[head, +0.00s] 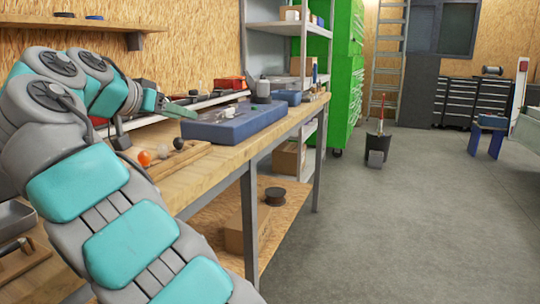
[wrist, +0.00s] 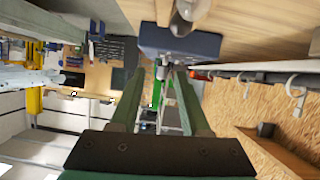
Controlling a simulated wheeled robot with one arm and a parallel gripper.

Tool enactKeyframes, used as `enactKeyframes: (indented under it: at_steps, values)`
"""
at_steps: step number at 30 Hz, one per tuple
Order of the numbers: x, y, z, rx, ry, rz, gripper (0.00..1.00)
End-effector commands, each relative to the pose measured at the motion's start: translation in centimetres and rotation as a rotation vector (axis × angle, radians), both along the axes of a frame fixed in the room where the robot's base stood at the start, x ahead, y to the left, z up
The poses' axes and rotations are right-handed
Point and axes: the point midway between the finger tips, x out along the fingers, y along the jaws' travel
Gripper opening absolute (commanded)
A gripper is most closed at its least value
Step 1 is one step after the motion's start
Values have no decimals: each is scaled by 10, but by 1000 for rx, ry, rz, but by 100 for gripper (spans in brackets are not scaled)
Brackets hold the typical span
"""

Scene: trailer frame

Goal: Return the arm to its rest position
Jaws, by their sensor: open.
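My arm, in grey and teal, rises from the lower middle of the head view, bends at the upper left and reaches right over the workbench (head: 232,150). My gripper (head: 180,108) is above the bench, just left of the blue box (head: 236,122). In the wrist view my gripper (wrist: 162,78) shows two green fingers spread apart with nothing between them. The blue box also shows in the wrist view (wrist: 190,42), beyond the fingertips.
A wooden board (head: 185,160) with small balls lies on the bench below my arm. A wall shelf (head: 60,24) hangs behind it. A grey rack (head: 275,28) and green cabinet (head: 343,70) stand past the bench. The floor (head: 400,220) on the right is mostly clear.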

Motion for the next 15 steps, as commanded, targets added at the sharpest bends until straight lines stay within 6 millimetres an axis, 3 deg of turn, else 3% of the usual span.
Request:
enactKeyframes:
  at_steps: [8, 11, 15]
  values:
    - [13, -42, -8, -84, 84, -19, 46]
    - [17, -65, -14, -120, 132, -28, 46]
    - [21, -111, -28, -176, 229, -39, 46]
